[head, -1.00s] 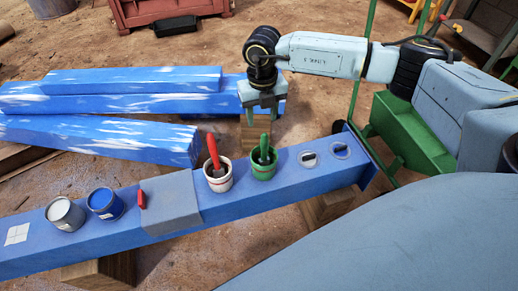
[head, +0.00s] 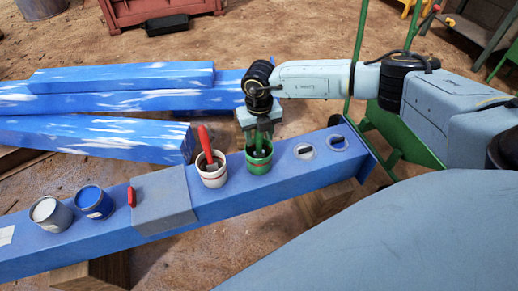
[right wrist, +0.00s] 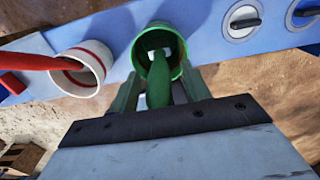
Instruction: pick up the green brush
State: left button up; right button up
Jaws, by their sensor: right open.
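The green brush (head: 259,144) stands in a green cup (head: 258,165) on the blue beam, handle up. In the right wrist view the brush handle (right wrist: 158,84) points toward the camera, inside the green cup (right wrist: 148,38). My right gripper (head: 260,130) is directly over the green cup, pointing down. In the right wrist view its fingers are open on both sides of the handle, not closed on it. The gripper partly hides the brush top in the head view. My left gripper is not in view.
A white cup (head: 213,179) with a red brush (head: 205,145) stands just left of the green cup. A grey tin (head: 50,214) and a blue tin (head: 94,202) stand further left on the blue beam (head: 290,174). Round inset discs lie to the right. Other blue beams lie behind.

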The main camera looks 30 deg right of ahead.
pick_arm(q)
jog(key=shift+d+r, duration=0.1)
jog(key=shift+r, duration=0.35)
pick_arm(e)
jog(key=shift+f, duration=0.35)
grip_shut()
